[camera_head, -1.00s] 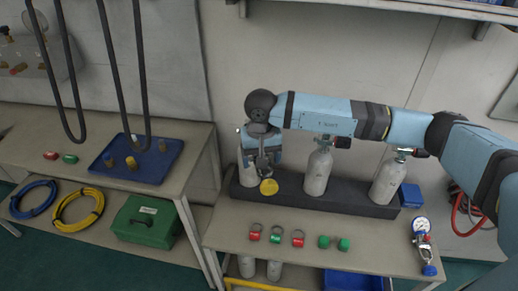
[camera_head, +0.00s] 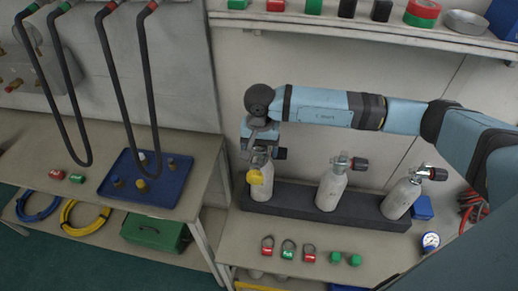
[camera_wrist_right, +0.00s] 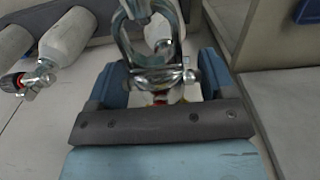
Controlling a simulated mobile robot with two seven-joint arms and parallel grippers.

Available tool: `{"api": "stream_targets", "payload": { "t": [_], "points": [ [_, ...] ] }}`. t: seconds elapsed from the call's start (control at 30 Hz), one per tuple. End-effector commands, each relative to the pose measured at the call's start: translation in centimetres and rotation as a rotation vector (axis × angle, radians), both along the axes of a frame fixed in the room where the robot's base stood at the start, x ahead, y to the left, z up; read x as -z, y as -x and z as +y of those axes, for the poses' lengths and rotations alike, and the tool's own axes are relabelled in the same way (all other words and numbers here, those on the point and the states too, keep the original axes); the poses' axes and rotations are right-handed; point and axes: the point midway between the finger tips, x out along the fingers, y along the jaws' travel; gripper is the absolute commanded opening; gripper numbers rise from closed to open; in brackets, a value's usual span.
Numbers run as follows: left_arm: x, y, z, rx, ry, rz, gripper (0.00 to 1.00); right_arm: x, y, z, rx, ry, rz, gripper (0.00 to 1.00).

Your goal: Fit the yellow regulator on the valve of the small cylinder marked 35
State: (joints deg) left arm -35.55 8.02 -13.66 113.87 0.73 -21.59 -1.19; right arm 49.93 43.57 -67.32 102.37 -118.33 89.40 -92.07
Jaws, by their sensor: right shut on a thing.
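My right gripper (camera_head: 262,148) is shut on the yellow regulator (camera_head: 254,177), above the top of the leftmost grey cylinder (camera_head: 263,192). The regulator's round yellow face points outward, just in front of that cylinder's top. In the right wrist view the regulator's metal yoke (camera_wrist_right: 160,76) is between the two fingers. The leftmost cylinder's valve is hidden by the gripper, so I cannot tell whether the yoke is around it. The middle cylinder (camera_head: 331,192) and right cylinder (camera_head: 398,200) show valves with dark-red knobs. The marking 35 is not readable. My left gripper is not in view.
The cylinders stand in a dark rack (camera_head: 296,199) on the bench. Red and green ringed tags (camera_head: 288,253) and green caps (camera_head: 335,258) lie in front. A blue tray (camera_head: 160,199) with small fittings is at left under hanging hoses. A gauge (camera_head: 430,241) is at right.

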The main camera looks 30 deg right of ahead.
Motion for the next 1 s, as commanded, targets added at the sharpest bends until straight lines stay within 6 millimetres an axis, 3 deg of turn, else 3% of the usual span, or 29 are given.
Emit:
{"api": "stream_targets", "payload": {
  "t": [0.37, 1.0],
  "points": [
    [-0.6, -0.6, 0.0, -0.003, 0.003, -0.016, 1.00, 0.0, -2.5, -1.6, 0.000, -0.001, -0.002, 0.25],
    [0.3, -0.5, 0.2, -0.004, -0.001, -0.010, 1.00, 0.2, -6.4, -4.3, 0.000, -0.001, -0.002, 0.25]
  ]
}}
